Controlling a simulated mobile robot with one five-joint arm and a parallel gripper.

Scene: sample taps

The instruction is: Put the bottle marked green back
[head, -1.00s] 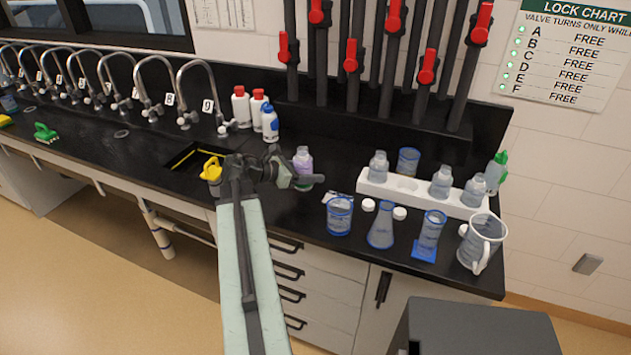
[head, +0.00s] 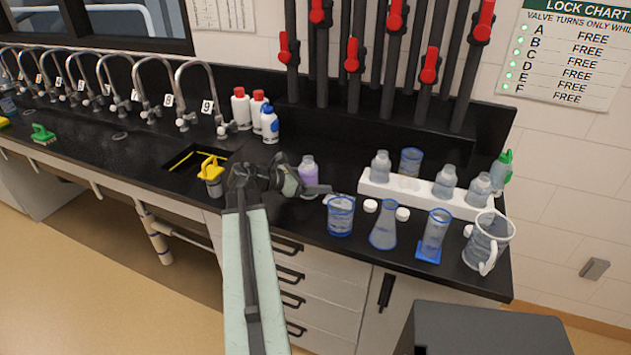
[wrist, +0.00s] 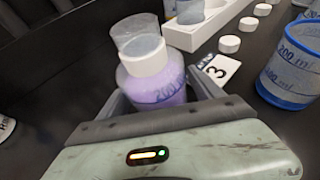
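My gripper (head: 312,188) is shut around a bottle with purple liquid (head: 308,176) on the counter's middle. In the wrist view the bottle (wrist: 160,88) stands between my two fingers (wrist: 165,100), with a white collar and a clear top. I see no green mark on it; its lower part is hidden by my gripper. A white rack (head: 372,187) to the right holds several clear bottles, with a gap between the left one (head: 380,165) and the middle one (head: 445,180). A card marked 3 (wrist: 219,69) lies right of the held bottle.
A blue-marked beaker (head: 340,216), a flask (head: 384,232), a cylinder (head: 434,235) and a jug (head: 487,242) line the front edge. White caps (head: 403,214) lie before the rack. A sink (head: 185,165) is left. A green-topped bottle (head: 502,170) stands behind the rack's right end.

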